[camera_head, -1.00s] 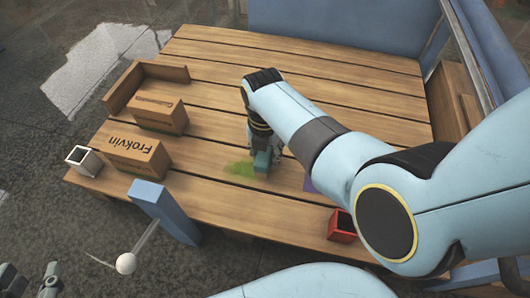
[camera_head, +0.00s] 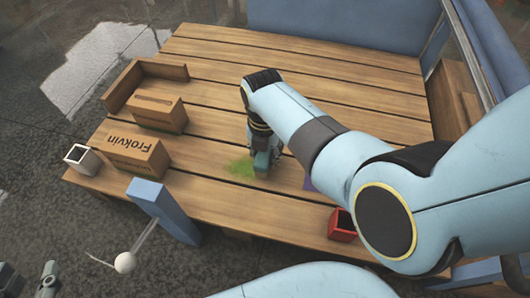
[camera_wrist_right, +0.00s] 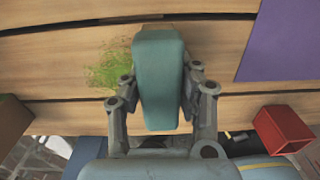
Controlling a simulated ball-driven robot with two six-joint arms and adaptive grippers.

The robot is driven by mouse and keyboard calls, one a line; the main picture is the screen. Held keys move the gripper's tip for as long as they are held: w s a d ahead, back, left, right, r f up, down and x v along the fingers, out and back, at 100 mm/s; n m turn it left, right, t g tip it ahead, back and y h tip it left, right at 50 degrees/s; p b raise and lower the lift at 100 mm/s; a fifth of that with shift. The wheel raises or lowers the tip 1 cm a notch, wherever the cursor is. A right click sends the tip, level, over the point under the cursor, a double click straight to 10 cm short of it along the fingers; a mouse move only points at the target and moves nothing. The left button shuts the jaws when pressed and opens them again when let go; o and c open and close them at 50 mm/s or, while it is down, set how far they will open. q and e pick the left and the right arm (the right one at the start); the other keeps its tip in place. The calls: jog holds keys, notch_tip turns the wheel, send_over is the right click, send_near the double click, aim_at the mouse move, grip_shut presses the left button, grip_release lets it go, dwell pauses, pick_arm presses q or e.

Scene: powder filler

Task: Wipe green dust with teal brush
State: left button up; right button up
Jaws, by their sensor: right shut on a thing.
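The green dust (camera_head: 241,167) is a smeared patch on the wooden table, just left of my right gripper. It also shows in the right wrist view (camera_wrist_right: 108,68), left of the brush. The teal brush (camera_wrist_right: 158,75) is held between the fingers of my right gripper (camera_wrist_right: 160,100), its block pointing away from the palm. In the head view the brush (camera_head: 262,160) is a small teal patch low on the table beside the dust, partly hidden by my right gripper (camera_head: 266,148). I cannot tell whether it touches the tabletop. My left gripper (camera_head: 28,284) is at the lower left corner, partly cut off, off the table.
Cardboard boxes, one marked Frokvin (camera_head: 137,152), and a wooden corner piece (camera_head: 150,75) stand at the table's left. A white open box (camera_head: 82,160) is near the left edge. A red open box (camera_head: 342,225) and a purple sheet (camera_wrist_right: 283,42) lie right. The back is clear.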

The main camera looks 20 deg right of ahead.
jog(key=shift+f+b, duration=0.4)
jog(key=shift+f, duration=0.5)
